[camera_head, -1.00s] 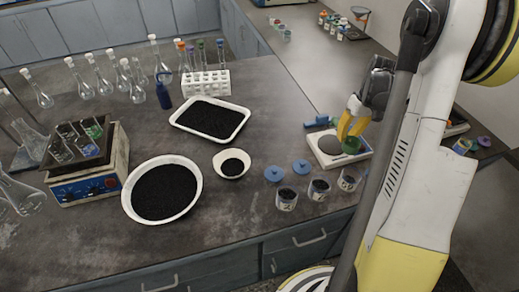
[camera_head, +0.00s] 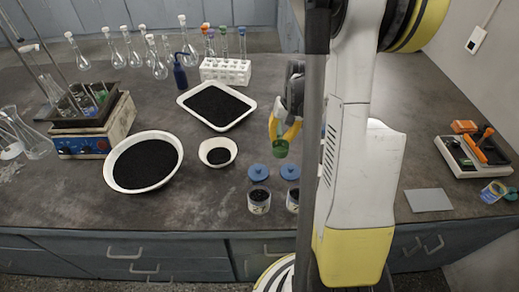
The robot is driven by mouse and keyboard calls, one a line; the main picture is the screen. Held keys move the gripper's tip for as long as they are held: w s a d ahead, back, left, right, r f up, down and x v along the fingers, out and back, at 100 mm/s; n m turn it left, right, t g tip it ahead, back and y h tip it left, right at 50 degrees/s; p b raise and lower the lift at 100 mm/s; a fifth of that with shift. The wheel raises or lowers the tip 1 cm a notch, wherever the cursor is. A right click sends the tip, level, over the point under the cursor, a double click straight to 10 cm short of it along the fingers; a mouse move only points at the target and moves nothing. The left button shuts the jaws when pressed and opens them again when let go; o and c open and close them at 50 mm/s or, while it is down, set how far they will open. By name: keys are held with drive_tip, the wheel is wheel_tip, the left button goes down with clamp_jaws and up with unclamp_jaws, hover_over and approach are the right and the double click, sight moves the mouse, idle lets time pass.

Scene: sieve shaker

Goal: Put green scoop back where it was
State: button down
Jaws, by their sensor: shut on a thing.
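My gripper (camera_head: 287,130), with yellow fingers, is shut on the green scoop (camera_head: 281,148) and holds it to the left of my arm, over the bench. The scoop hangs below the fingertips, above and behind two blue lids. Its handle is hidden between the fingers. The exact gap between scoop and bench cannot be told. Part of the bench behind my arm is hidden.
Blue lids (camera_head: 258,172) and jars (camera_head: 259,200) of dark grains stand below the scoop. A white bowl (camera_head: 218,164), large dish (camera_head: 112,166) and tray (camera_head: 247,123) sit left. An orange-tool tray (camera_head: 439,142) and grey plate (camera_head: 428,200) lie right.

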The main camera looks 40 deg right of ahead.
drive_tip(key=b, duration=0.2)
hover_over(261, 151)
drive_tip(key=f, duration=0.4)
drive_tip(key=shift+s+d+f, duration=0.15)
drive_tip(key=shift+d+f, duration=0.05)
drive_tip(key=shift+f, duration=0.1)
drive_tip(key=shift+f+b, duration=0.95)
drive_tip(key=shift+f, duration=0.95)
drive_tip(key=shift+f, duration=0.2)
drive_tip(key=c, duration=1.4)
unclamp_jaws()
drive_tip(key=shift+c, duration=0.2)
